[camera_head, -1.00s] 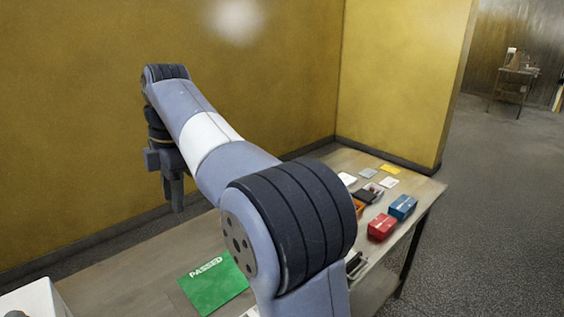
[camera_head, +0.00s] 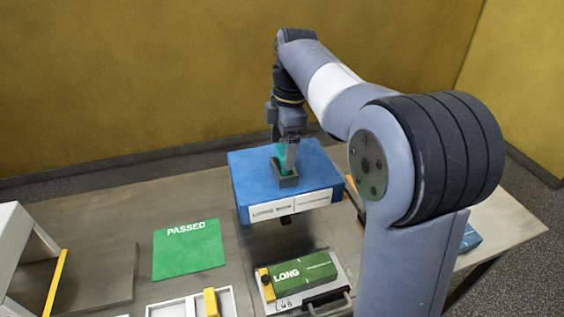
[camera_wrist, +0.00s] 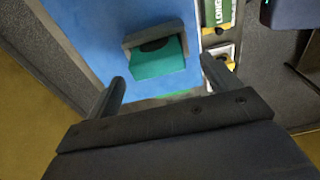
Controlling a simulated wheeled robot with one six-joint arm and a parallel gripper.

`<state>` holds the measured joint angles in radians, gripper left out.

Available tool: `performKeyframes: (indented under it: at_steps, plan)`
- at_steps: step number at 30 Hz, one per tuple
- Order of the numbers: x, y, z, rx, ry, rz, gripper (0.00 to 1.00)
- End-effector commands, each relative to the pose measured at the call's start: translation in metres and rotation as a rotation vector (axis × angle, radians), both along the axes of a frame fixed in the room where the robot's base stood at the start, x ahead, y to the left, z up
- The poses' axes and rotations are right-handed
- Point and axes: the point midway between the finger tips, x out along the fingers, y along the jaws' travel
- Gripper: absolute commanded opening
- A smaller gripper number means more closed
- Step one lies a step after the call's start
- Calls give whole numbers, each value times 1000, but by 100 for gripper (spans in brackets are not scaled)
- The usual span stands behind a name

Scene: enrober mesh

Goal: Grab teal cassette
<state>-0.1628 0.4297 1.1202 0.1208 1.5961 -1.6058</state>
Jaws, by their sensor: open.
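The teal cassette (camera_wrist: 159,62) sits in a dark grey holder (camera_wrist: 133,40) on top of a blue box (camera_wrist: 100,38). In the head view the cassette (camera_head: 281,160) stands partly hidden behind my gripper (camera_head: 289,158), and the holder (camera_head: 287,182) is on the blue box (camera_head: 245,187). In the wrist view my gripper (camera_wrist: 163,72) is open, with one finger on each side of the cassette's near end. I cannot tell whether the fingers touch it.
A green PASSED mat (camera_head: 188,250) lies left of the blue box. A tray (camera_head: 272,287) with a green LONG block (camera_head: 304,272) is in front. A white divided tray (camera_head: 175,308) and a white stand (camera_head: 25,240) are at the left. A yellow wall (camera_head: 120,80) rises behind.

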Motion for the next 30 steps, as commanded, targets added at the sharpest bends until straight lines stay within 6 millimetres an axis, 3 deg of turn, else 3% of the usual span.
performKeyframes:
  at_steps: [6, 14, 30]
  plan:
    - [-1, 3, -24, 0, 2, 1, 84]
    - [0, 3, -26, 0, 0, 0, 83]
    - [0, 3, -26, 0, 0, -1, 39]
